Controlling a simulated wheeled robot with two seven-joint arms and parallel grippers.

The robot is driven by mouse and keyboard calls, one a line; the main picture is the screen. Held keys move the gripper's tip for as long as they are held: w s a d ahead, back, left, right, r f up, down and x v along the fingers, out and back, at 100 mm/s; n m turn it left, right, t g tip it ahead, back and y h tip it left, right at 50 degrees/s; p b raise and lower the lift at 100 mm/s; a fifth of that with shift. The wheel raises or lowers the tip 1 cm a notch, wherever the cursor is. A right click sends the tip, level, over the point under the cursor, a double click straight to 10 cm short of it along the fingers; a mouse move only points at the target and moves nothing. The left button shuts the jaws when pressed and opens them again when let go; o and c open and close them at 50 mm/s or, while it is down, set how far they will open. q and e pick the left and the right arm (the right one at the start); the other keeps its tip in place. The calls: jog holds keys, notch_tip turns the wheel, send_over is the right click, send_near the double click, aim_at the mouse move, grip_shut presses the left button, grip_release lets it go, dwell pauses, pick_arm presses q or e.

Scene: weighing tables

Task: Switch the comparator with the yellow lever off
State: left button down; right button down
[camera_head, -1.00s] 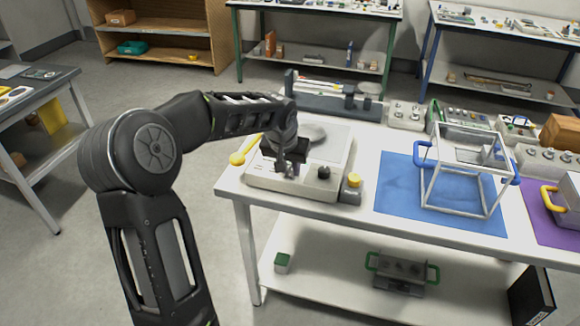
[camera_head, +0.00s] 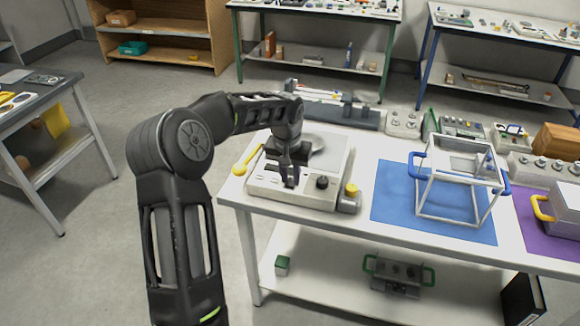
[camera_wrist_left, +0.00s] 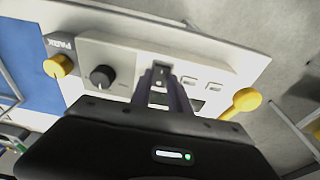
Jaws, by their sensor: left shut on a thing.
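The comparator (camera_head: 335,165) is a pale box with a round pan on top, at the left end of the white table. Its yellow lever (camera_head: 248,160) sticks out at its left; the lever's round end (camera_wrist_left: 246,99) also shows in the wrist view. My left gripper (camera_head: 290,183) is over the front panel, fingers pointing down. In the wrist view its fingers (camera_wrist_left: 162,76) are shut on a small switch on the panel, between the black knob (camera_wrist_left: 101,77) and some small buttons. The fingers mostly hide the switch, so its position cannot be told. My right gripper is not in view.
A yellow knob (camera_head: 351,189) on a small grey block stands at the comparator's right. A white frame with blue handles (camera_head: 452,190) stands on a blue mat (camera_head: 392,210). A long dark instrument (camera_head: 345,113) lies behind the comparator. The floor left of the table is clear.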

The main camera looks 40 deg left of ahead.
aim_at(289, 185)
pick_arm(q)
jog(key=shift+w, duration=0.1)
jog(key=c, duration=1.5)
grip_release()
jog(key=r, duration=0.5)
jog(key=s+r+b, duration=0.1)
jog(key=r, duration=0.1)
jog(key=shift+d+r, duration=0.1)
jog(key=shift+r, duration=0.3)
jog(key=shift+s, duration=0.1)
